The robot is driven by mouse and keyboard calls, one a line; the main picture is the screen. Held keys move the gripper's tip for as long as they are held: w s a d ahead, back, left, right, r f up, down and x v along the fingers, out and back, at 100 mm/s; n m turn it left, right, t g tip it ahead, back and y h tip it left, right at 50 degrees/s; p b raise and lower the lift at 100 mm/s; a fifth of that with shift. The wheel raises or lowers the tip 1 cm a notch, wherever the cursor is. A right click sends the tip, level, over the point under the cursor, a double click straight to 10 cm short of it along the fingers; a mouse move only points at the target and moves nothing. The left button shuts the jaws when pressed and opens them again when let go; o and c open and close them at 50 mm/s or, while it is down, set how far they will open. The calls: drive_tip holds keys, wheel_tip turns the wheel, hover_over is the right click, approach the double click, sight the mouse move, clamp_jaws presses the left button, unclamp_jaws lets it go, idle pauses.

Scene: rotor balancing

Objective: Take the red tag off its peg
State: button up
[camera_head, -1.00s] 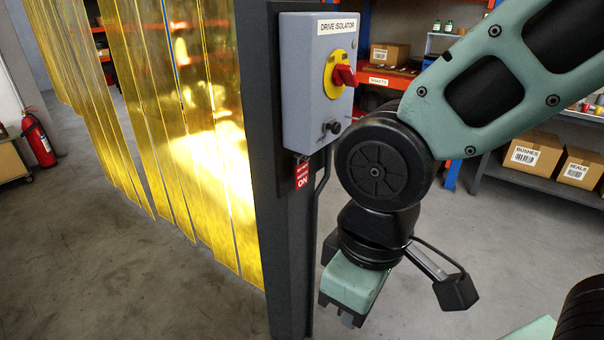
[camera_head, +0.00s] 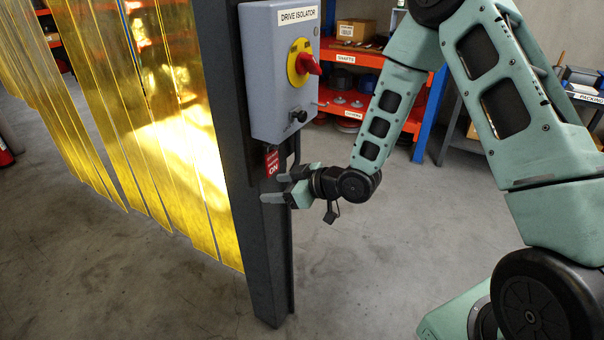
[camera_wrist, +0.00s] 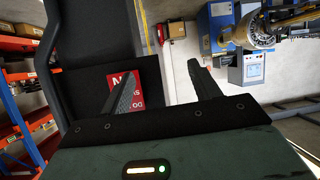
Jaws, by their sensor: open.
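The red tag (camera_head: 272,162) with white lettering hangs on the dark post (camera_head: 262,250), just below the grey drive isolator box (camera_head: 280,75). Its peg cannot be made out. My gripper (camera_head: 276,188) is open and empty, its fingers pointing left at the post, slightly below the tag. In the wrist view the tag (camera_wrist: 117,79) is left of the middle, partly covered by the left finger. It is not between the fingertips (camera_wrist: 162,70). I cannot tell how far the fingers are from the post.
A red rotary switch (camera_head: 308,64) on a yellow plate and a black knob (camera_head: 298,116) stick out from the box above my gripper. Yellow strip curtains (camera_head: 165,110) hang left of the post. Orange shelves (camera_head: 400,105) stand behind.

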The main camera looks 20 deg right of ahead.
sight(273, 165)
drive_tip(key=d+m+t+y, duration=0.2)
drive_tip(key=d+t, duration=0.3)
drive_tip(key=d, duration=0.1)
drive_tip(key=shift+d+x, duration=0.25)
drive_tip(key=shift+x, duration=3.5)
drive_tip(key=shift+w, duration=0.25)
drive_tip(key=c, duration=0.7)
drive_tip(key=shift+r, duration=0.15)
drive_tip(key=shift+r+p, duration=0.35)
drive_tip(key=shift+p, duration=0.05)
